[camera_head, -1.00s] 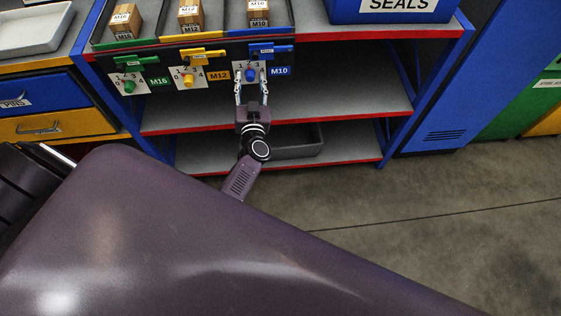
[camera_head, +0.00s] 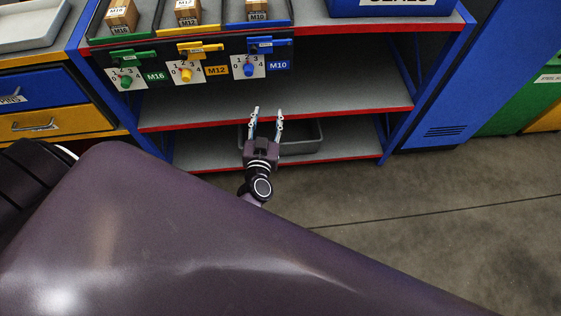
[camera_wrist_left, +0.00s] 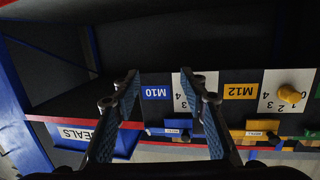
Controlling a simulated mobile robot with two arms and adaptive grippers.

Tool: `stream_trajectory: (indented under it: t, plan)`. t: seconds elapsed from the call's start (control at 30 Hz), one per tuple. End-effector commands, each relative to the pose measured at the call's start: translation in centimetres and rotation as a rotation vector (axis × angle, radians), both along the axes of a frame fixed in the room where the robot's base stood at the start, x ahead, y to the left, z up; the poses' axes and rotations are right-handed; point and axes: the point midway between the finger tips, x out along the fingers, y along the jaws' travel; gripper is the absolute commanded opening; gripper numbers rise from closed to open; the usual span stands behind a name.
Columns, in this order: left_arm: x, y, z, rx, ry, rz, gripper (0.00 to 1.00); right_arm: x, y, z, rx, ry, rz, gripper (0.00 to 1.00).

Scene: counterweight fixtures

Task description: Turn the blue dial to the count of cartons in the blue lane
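The blue dial (camera_head: 249,69) sits on a white card numbered 0 to 4, beside the blue M10 label (camera_head: 279,65). Which number it points to is too small to tell. In the blue lane (camera_head: 259,27) above, one M10 carton (camera_head: 257,10) shows; the lane is cut off by the top edge of the view. My left gripper (camera_head: 267,112) is open and empty, below and to the right of the dial, apart from it. In the left wrist view, the open fingers (camera_wrist_left: 164,78) frame the M10 label, and the right finger partly covers the white card (camera_wrist_left: 184,98). My right gripper is not in view.
Left of the blue dial are a yellow dial (camera_head: 186,75) and a green dial (camera_head: 126,83), with their own lanes above. A blue lever (camera_head: 268,43) sits just above the blue dial. A grey bin (camera_head: 303,140) stands on the lower shelf. The middle shelf (camera_head: 330,85) is clear.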

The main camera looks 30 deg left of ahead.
Motion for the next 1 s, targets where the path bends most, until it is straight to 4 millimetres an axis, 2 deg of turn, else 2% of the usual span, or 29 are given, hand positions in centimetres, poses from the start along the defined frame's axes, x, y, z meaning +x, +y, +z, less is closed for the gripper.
stream_trajectory:
  t: [0.27,0.7,1.0]
  plan:
    - [-1.4,-2.9,-4.6,-0.018,0.103,-0.107,0.40,0.0,0.0,0.8,0.000,0.000,0.000,0.40]
    - [-5.0,-6.5,-11.5,-0.051,0.274,-0.242,0.40,0.0,0.0,1.7,0.000,0.000,0.000,0.40]
    - [-6.9,-7.7,-14.2,-0.068,0.348,-0.289,0.40,0.0,0.0,2.0,0.000,0.000,0.000,0.40]
